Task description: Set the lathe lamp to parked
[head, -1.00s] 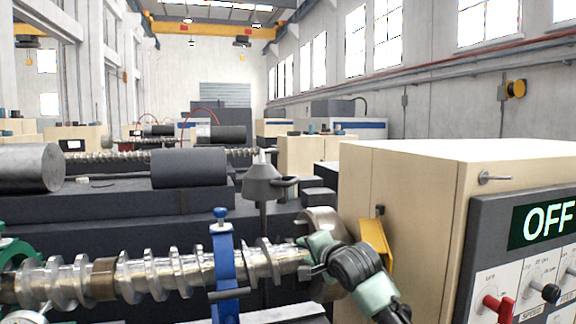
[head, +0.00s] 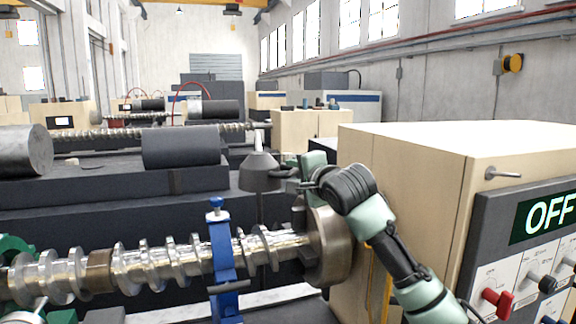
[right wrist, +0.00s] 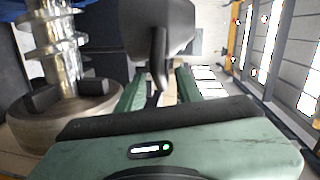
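The lathe lamp (head: 259,172) is a grey cone-shaped shade on a dark post, standing behind the shiny screw near the chuck. In the right wrist view its shade (right wrist: 155,25) fills the top middle, with a dark looped handle hanging toward me. My right gripper (head: 300,178) is just right of the shade, above the chuck. In the right wrist view its green fingers (right wrist: 160,88) are apart, with the handle's lower end showing between them and a gap on each side. Its contact with the handle cannot be made out.
The lathe chuck (head: 328,245) is below my right gripper, holding the screw (head: 165,262). A blue steady rest (head: 222,265) stands around the screw. The beige headstock cabinet (head: 400,170) is at the right, with a control panel whose display (head: 545,215) reads OFF.

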